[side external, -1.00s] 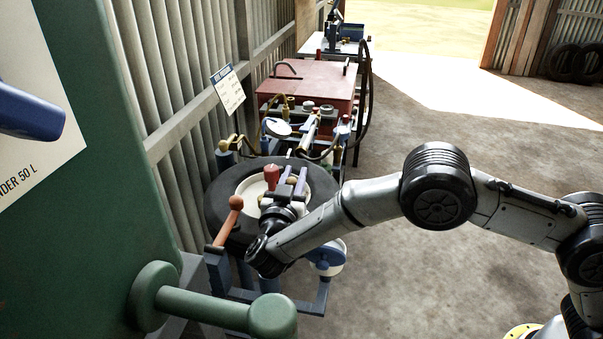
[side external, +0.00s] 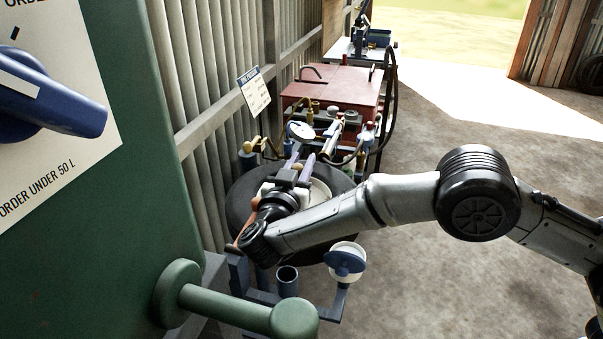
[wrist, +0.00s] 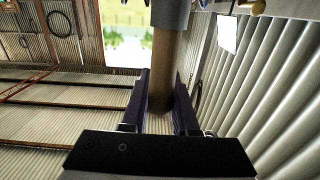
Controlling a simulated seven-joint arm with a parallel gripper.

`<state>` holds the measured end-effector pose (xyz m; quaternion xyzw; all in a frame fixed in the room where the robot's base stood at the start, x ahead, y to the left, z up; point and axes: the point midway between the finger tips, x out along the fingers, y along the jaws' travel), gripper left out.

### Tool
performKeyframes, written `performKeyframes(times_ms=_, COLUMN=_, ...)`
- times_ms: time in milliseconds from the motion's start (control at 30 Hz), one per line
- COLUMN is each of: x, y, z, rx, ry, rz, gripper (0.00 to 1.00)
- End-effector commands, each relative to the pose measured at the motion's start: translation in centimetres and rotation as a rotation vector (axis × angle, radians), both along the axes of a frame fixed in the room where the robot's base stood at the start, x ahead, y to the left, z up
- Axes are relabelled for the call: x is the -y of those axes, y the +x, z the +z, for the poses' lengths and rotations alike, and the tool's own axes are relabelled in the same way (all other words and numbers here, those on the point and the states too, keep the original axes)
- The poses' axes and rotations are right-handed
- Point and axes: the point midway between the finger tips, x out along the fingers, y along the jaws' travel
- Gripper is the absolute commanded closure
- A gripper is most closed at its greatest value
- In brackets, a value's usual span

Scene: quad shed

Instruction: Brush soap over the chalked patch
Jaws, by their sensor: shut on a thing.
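My gripper (side external: 300,165) is over the tyre (side external: 240,205), near the wheel's pale rim (side external: 319,194). In the wrist view its dark jaws (wrist: 160,105) are shut on a brown wooden handle (wrist: 165,65), with a grey-blue collar (wrist: 171,12) at its far end. This looks like the brush; its bristles are out of view. A white pot with a blue lid or flap (side external: 346,262) stands on the frame at the tyre's near right. I cannot make out soap or a chalked patch; my gripper and wrist cover part of the wheel.
A blue cup (side external: 287,281) stands on the near side of the frame. Behind the tyre are a gauge (side external: 300,131), hoses and a red cabinet (side external: 330,88). A corrugated wall (side external: 205,90) is close on the left. The green machine's handle (side external: 235,310) juts out in front. The floor at right is clear.

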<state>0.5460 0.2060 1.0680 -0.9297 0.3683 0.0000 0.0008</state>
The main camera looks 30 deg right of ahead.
Motion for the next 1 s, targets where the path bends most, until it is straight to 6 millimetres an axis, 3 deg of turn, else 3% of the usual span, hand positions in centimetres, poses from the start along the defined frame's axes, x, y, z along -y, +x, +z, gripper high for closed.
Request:
performKeyframes(times_ms=300, x=0.0, y=0.0, z=2.3, rx=0.001, ry=0.001, rz=0.0, gripper=1.0)
performKeyframes(times_ms=1000, x=0.0, y=0.0, z=2.3, rx=0.001, ry=0.001, rz=0.0, gripper=1.0)
